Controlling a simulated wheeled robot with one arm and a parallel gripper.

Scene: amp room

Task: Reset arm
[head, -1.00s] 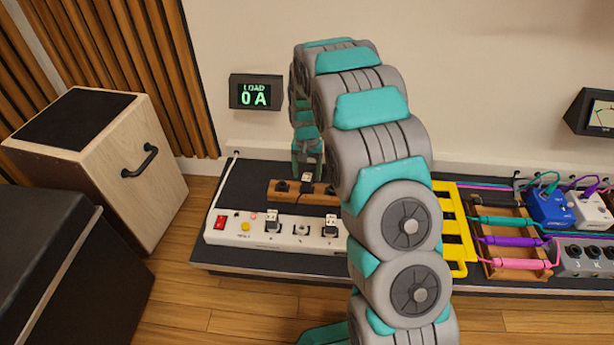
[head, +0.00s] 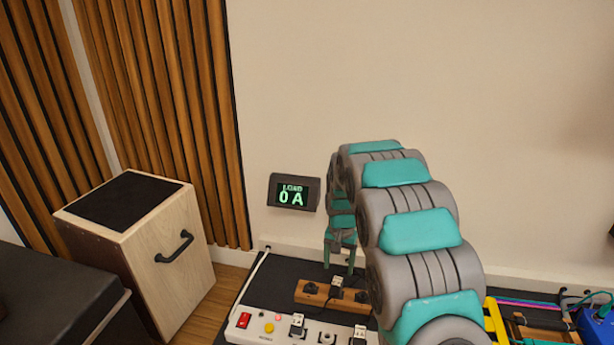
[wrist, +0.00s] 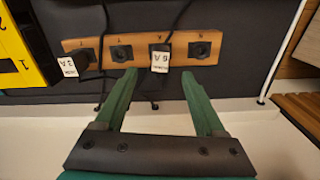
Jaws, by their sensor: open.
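My gripper (head: 341,262) hangs down at the back of the dark board, just above the wooden socket block (head: 352,305), with my arm arching over from the right. In the wrist view my gripper (wrist: 160,78) is open, its two green fingers apart with nothing gripped. Its tips point at the wooden socket block (wrist: 92,43). A black plug with a white "6 A" tag (wrist: 160,59) sits in the block, in line with the gap between the fingertips. Another tagged plug (wrist: 70,67) is at the block's left end.
A white power strip (head: 262,331) with a red switch and plugs lies in front of the block. A wooden box (head: 165,262) stands left. A yellow frame (wrist: 18,55) lies beside the block.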

